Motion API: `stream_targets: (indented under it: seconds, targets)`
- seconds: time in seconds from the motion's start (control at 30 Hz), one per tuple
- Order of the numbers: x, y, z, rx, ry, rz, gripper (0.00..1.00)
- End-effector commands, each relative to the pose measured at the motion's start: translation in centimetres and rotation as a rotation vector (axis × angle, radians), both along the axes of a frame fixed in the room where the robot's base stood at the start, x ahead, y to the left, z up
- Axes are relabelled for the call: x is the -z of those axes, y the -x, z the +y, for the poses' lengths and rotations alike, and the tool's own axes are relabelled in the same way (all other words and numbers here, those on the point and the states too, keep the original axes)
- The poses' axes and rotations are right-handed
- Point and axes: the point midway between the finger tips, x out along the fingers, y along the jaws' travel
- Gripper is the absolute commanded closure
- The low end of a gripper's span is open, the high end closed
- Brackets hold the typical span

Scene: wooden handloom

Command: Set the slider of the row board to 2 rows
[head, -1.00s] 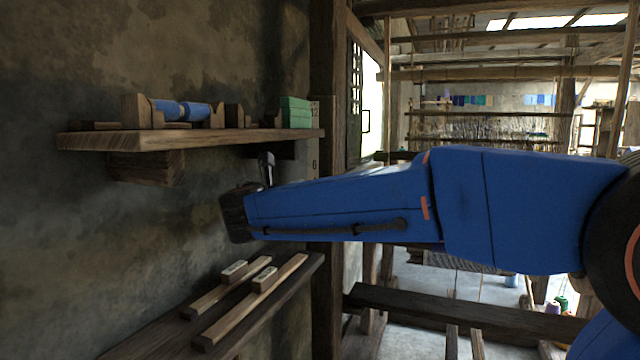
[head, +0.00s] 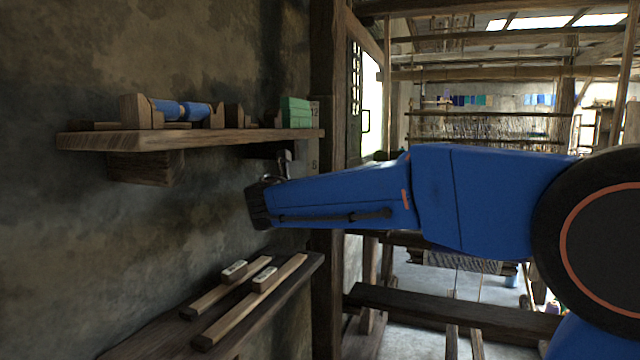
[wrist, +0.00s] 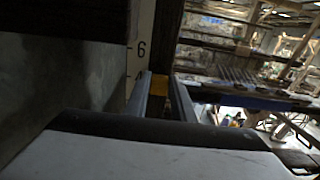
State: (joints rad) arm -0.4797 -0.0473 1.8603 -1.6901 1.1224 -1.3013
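The row board is a pale upright strip with black numbers (head: 314,140) on the dark wooden post, right of the shelf end in the head view. The wrist view shows its pale face and a 6 close by (wrist: 139,50). My gripper (head: 286,157) is raised just left of the board, below the shelf. In the wrist view its two fingers (wrist: 165,88) stand apart near the board's edge. A yellow-brown block, perhaps the slider (wrist: 159,84), shows between or beyond the fingertips. Contact with it cannot be made out. The slider is not distinguishable in the head view.
A lower ledge (head: 290,288) carries two wooden bars with pale blocks. The dark post (head: 328,215) stands beside the board. The loom fills the background.

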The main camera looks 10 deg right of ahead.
Motion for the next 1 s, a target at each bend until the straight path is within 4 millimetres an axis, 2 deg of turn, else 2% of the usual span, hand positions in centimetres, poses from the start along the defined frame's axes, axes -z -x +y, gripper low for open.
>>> stream_targets:
  seconds: [0.03,0.07,0.23,0.5,0.8,0.83,0.9,1.0]
  targets:
    - [0.0,0.0,0.0,0.0,0.0,0.0,0.94]
    - [0.0,0.0,0.0,0.0,0.0,0.0,1.0]
    - [0.5,0.0,0.0,0.0,0.001,0.002,1.0]
    - [4.6,0.0,0.0,0.0,0.003,0.003,1.0]
    - [4.8,0.0,0.0,0.0,0.0,0.0,1.0]
    - [4.8,0.0,0.0,0.0,0.0,0.0,0.75]
    - [4.8,0.0,0.0,0.0,0.0,0.0,0.58]
    - [4.8,0.0,0.0,0.0,0.0,0.0,0.58]
